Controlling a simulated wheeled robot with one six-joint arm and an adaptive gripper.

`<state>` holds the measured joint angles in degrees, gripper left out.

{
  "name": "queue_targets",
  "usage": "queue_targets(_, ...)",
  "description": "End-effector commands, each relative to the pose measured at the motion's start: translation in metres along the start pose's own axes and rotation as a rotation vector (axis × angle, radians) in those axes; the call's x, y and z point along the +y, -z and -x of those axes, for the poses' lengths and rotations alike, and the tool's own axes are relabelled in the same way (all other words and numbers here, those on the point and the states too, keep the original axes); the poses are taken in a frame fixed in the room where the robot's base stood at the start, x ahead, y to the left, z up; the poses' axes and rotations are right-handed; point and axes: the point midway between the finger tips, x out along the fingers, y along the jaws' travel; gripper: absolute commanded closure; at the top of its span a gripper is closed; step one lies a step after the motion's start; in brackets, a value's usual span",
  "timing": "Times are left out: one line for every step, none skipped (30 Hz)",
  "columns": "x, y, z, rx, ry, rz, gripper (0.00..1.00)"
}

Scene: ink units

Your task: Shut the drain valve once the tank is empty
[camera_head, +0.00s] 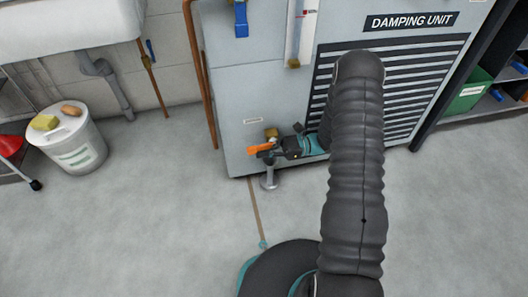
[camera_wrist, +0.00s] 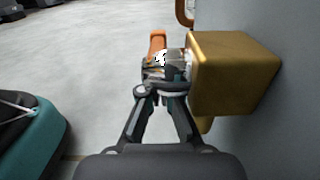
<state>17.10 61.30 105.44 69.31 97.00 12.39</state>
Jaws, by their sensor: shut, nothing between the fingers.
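The drain valve's orange handle (camera_head: 262,149) sticks out to the left, low on the front of the grey damping unit (camera_head: 235,110). A brass block (camera_head: 271,134) and a grey outlet (camera_head: 269,178) are beside it. My gripper (camera_head: 284,149) is right at the handle's right side; its tips are partly hidden. In the wrist view, my gripper's fingers (camera_wrist: 162,82) are together and empty, just below the orange handle (camera_wrist: 157,46). The brass block (camera_wrist: 240,75) is close on their right. Whether the fingers touch the handle, I cannot tell. The sight tube (camera_head: 296,40) is above; its level is unclear.
A blue-handled fitting (camera_head: 241,20) is high on the unit, and copper pipes run down its left edge. A white bucket (camera_head: 72,142) with a sponge on its lid stands at left. Shelving (camera_head: 490,100) is at right. The floor (camera_head: 170,220) in front is mostly clear.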

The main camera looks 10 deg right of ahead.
Motion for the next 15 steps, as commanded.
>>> queue_targets(0.0, 0.0, 0.0, 0.0, 0.0, 0.0, 1.0)
queue_targets(0.0, 0.0, 0.0, 0.0, 0.0, 0.0, 1.0)
queue_targets(0.0, 0.002, 0.0, 0.0, 0.0, 0.0, 1.0)
queue_targets(0.0, 0.003, 0.001, 0.0, 0.0, 0.0, 1.0)
queue_targets(0.0, 0.005, 0.001, 0.0, 0.0, 0.0, 1.0)
queue_targets(0.0, 0.01, 0.001, 0.0, 0.0, 0.0, 1.0)
queue_targets(0.0, 0.013, 0.002, 0.0, 0.0, 0.0, 1.0)
queue_targets(0.0, 0.018, 0.003, 0.0, -0.001, 0.0, 1.0)
queue_targets(0.0, 0.025, 0.004, 0.0, -0.001, 0.0, 1.0)
queue_targets(0.0, 0.028, 0.004, 0.0, -0.002, -0.001, 1.0)
queue_targets(0.0, 0.031, 0.005, -0.001, -0.002, -0.003, 1.0)
queue_targets(0.001, 0.038, 0.006, -0.001, -0.003, -0.003, 1.0)
queue_targets(0.001, 0.044, 0.007, -0.001, -0.003, -0.004, 1.0)
queue_targets(-0.001, 0.04, 0.016, 0.0, 0.001, 0.001, 1.0)
queue_targets(-0.001, 0.04, 0.026, 0.0, 0.002, 0.002, 1.0)
